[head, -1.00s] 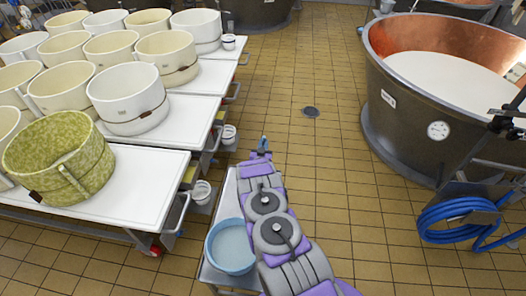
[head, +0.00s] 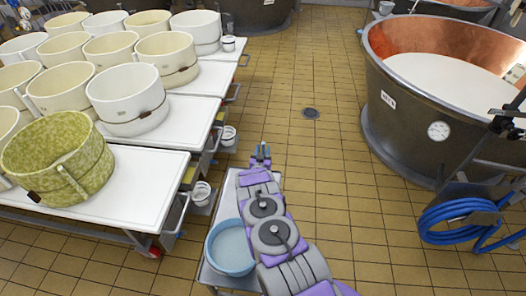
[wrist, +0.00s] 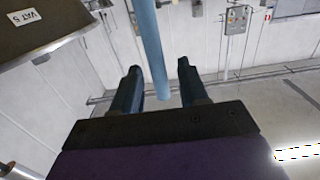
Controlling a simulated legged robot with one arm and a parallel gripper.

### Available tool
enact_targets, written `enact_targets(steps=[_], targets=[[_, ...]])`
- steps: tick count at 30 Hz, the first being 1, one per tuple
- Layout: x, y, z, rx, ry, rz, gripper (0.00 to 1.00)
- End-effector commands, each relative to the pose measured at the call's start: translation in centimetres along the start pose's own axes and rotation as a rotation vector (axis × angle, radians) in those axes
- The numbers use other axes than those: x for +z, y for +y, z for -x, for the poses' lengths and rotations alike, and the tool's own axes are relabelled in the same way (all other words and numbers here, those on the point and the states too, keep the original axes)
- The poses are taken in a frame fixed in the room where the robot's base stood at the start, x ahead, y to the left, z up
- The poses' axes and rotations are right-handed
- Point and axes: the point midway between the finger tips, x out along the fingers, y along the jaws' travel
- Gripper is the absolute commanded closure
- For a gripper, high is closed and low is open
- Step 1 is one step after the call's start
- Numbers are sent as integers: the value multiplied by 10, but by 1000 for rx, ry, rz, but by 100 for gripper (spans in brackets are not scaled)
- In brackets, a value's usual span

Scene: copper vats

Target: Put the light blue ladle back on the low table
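A light blue round bowl (head: 231,247) sits on the low table (head: 228,200), left of my arm. It looks like the ladle's bowl, but I cannot see a handle joined to it in the head view. My gripper (head: 262,152) is beyond the far end of the low table, with its fingers apart. In the wrist view a light blue rod (wrist: 150,45), probably the ladle's handle, comes down from the top edge between the two fingers (wrist: 158,88). Gaps show on both sides of the rod. My arm hides part of the low table.
White tables with several pale moulds (head: 128,97) and a green mould (head: 57,158) stand on the left. A large copper vat (head: 420,110) and a coiled blue hose (head: 460,218) are on the right. The tiled floor (head: 300,75) between them is clear around a drain.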

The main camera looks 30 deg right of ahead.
Motion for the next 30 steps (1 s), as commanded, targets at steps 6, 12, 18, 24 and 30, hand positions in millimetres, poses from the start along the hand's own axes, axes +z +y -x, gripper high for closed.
enact_targets(steps=[6, 12, 18, 24, 30], targets=[[0, 1, 0, 0, -1, -1, 57], [0, 0, 9, 0, -7, 1, 57], [-2, 0, 33, -1, -7, 0, 57], [-2, 0, 65, -2, -7, 1, 57], [-1, 0, 96, -1, -7, 2, 57]])
